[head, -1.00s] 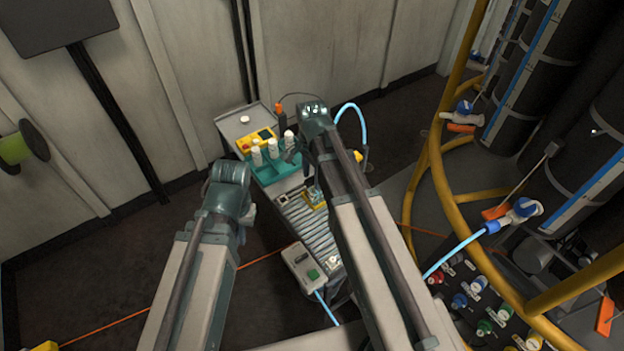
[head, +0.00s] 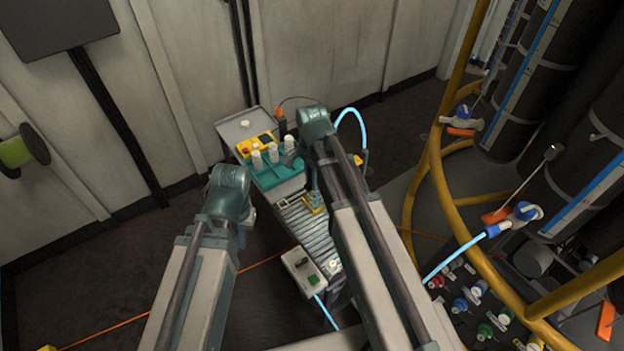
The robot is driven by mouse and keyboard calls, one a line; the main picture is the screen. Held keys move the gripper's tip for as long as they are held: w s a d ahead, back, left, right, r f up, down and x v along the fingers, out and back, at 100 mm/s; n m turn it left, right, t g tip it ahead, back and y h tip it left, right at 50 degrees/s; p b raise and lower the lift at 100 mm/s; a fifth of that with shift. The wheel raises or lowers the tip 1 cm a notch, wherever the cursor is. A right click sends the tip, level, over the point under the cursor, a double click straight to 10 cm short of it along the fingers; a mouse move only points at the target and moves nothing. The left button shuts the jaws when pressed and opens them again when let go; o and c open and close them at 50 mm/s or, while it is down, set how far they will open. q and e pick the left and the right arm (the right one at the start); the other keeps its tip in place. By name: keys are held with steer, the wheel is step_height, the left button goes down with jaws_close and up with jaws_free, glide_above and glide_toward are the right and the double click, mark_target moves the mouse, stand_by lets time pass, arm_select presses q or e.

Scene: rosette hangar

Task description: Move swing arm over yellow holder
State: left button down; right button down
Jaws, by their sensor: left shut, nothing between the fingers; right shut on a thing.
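The yellow holder (head: 317,206) sits on the ribbed grey top of a narrow bench, left of my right forearm. A thin grey-blue piece (head: 313,181) stands just above it, partly behind my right arm. It looks like part of the swing arm, but it is too small to be sure. My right gripper (head: 309,167) is mostly hidden by its own wrist, above the bench near this piece. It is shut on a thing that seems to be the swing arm. My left gripper (head: 250,214) is shut and empty, mostly behind its wrist, left of the bench.
A teal rack (head: 276,173) with white bottles stands on the bench behind the holder, by a yellow box (head: 256,145). A switch box (head: 303,270) with a green button is at the near end. Yellow rails (head: 431,160) and dark cylinders bound the right side.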

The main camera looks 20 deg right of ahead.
steer(key=shift+w, duration=0.1)
stand_by(0.8)
steer(key=w+m, duration=0.9)
steer(key=w, duration=0.4)
steer(key=shift+w+d+m, duration=0.25)
steer(key=shift+d+m, duration=0.05)
steer(key=shift+d, duration=0.15)
steer(key=c, duration=0.7)
jaws_free()
steer(key=shift+r, duration=0.1)
